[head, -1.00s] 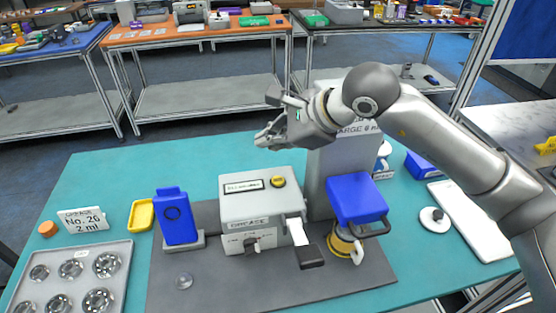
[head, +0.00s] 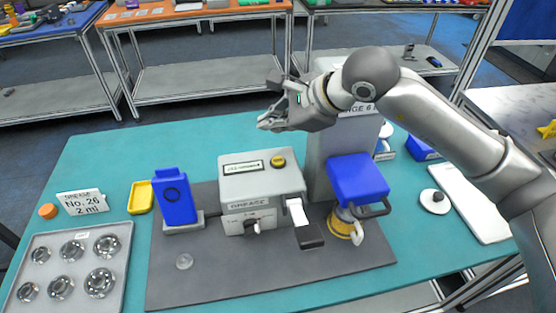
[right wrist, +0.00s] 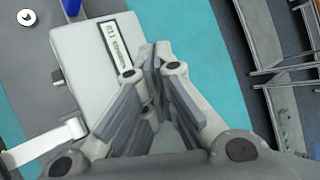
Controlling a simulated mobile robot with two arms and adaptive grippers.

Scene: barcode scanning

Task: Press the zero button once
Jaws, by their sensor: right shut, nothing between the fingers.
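The grey grease machine (head: 255,191) stands on a dark mat, with a small display (head: 243,168) and a round yellow button (head: 278,161) on its top. I cannot read a label on the button. My right gripper (head: 266,122) is shut and empty, held in the air above and behind the machine's top, apart from the button. In the right wrist view, the shut fingers (right wrist: 128,78) overlap the machine's top (right wrist: 80,50) beside the display (right wrist: 101,47); the button is hidden there. My left gripper is not in view.
A tall grey housing with a blue head (head: 357,178) stands right of the machine. A blue upright holder (head: 176,199), a yellow tray (head: 140,197) and a bearing tray (head: 127,262) lie left. A white board (head: 470,203) lies right. The mat's front (head: 270,283) is mostly clear.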

